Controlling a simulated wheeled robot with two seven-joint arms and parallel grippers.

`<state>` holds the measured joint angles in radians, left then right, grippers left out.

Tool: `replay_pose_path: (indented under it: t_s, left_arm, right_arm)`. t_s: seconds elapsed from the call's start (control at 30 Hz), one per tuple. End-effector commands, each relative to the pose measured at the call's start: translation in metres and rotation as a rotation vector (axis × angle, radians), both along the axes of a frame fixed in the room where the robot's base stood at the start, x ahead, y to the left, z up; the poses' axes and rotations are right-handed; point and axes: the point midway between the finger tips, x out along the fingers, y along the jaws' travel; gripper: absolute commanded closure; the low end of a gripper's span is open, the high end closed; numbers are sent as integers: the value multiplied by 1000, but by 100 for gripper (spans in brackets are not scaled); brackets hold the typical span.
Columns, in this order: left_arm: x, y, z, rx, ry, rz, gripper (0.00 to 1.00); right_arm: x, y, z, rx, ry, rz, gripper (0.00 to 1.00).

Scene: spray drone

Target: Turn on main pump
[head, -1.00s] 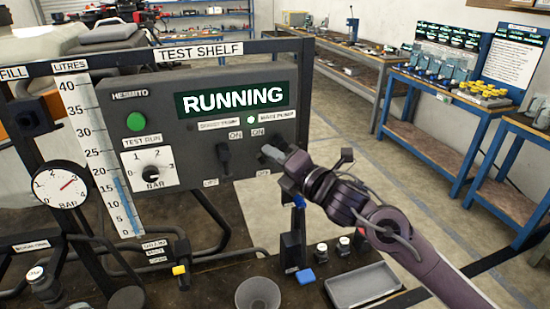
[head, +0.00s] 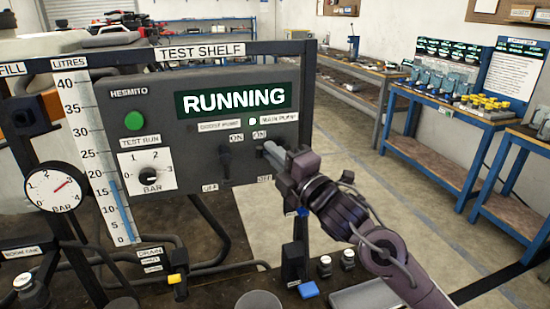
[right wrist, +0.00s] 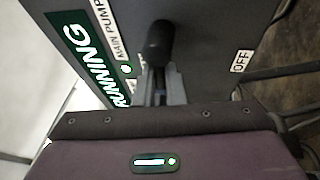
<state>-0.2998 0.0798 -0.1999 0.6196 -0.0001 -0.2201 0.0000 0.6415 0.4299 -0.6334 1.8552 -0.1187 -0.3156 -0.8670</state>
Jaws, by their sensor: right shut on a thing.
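The grey control panel (head: 188,107) has a screen (head: 233,100) that reads RUNNING. A small lamp (head: 252,121) beside the MAIN PUMP label (head: 279,119) is lit. My right gripper (head: 272,151) is at the main pump switch on the panel's right side, below its ON label. In the right wrist view its fingers are shut on the black switch lever (right wrist: 160,40). In the head view the gripper hides that lever, and I cannot tell its exact position. My left gripper is not in view.
A second switch lever (head: 225,163) stands just left of my right gripper. The panel also has a green button (head: 134,121) and a pressure knob (head: 150,178). A gauge (head: 54,187) is at left. Small containers and a tray (head: 370,296) lie below.

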Motion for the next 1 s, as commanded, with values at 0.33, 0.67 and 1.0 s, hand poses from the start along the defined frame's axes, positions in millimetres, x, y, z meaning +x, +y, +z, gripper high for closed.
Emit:
replay_pose_path:
  t_s: [0.33, 0.67, 1.0]
  left_arm:
    - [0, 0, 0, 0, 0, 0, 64]
    - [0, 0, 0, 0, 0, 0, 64]
    - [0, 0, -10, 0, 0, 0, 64]
  right_arm:
    - [0, 0, -1, 4, 4, -1, 89]
    - [0, 0, 0, 3, 2, 0, 68]
    - [-22, -17, -9, -1, 1, 0, 68]
